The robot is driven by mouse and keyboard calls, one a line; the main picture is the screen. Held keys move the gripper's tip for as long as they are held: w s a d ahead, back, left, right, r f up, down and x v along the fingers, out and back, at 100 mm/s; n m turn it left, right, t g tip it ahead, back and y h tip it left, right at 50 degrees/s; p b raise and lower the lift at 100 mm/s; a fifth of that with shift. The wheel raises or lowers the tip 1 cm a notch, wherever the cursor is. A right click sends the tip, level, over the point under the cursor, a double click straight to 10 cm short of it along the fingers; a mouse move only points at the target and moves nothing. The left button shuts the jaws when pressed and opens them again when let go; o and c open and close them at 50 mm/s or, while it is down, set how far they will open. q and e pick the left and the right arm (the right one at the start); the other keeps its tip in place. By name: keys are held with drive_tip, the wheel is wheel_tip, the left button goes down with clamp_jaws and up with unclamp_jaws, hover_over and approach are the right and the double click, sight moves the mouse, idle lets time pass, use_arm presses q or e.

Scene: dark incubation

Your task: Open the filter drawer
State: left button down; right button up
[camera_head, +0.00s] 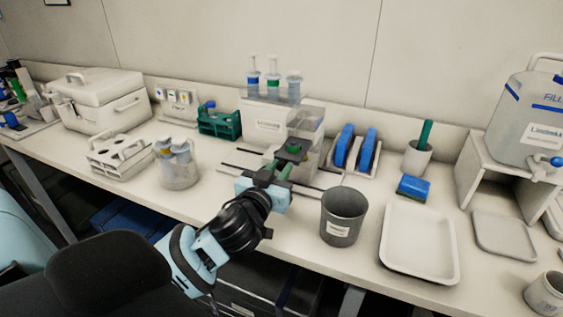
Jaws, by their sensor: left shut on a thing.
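The filter unit (268,127) stands at the back middle of the counter, a pale labelled box with clear walls and several blue- and green-banded tubes on top. The filter drawer is at its front, largely hidden behind my gripper, so I cannot tell how far out it is. My left gripper (284,164) reaches in from the lower left and is shut at the unit's front, with green and dark parts at its fingertips. What it grips is mostly covered by the fingers; it appears to be the drawer's front. My right gripper is not in view.
A grey cup (342,217) stands close right of my gripper, with a white tray (419,242) beyond it. A jar of tubes (178,165) and a green rack (219,124) stand to the left. Blue plates (355,149) stand right of the unit.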

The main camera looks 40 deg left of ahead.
use_arm(q)
drive_tip(key=shift+s, duration=0.15)
drive_tip(key=c, duration=1.3)
unclamp_jaws()
drive_tip(key=shift+w, duration=0.2)
drive_tip(key=shift+s, duration=0.1)
drive_tip(key=b+v, duration=0.1)
drive_tip(key=v, duration=0.6)
drive_tip(key=shift+s, duration=0.35)
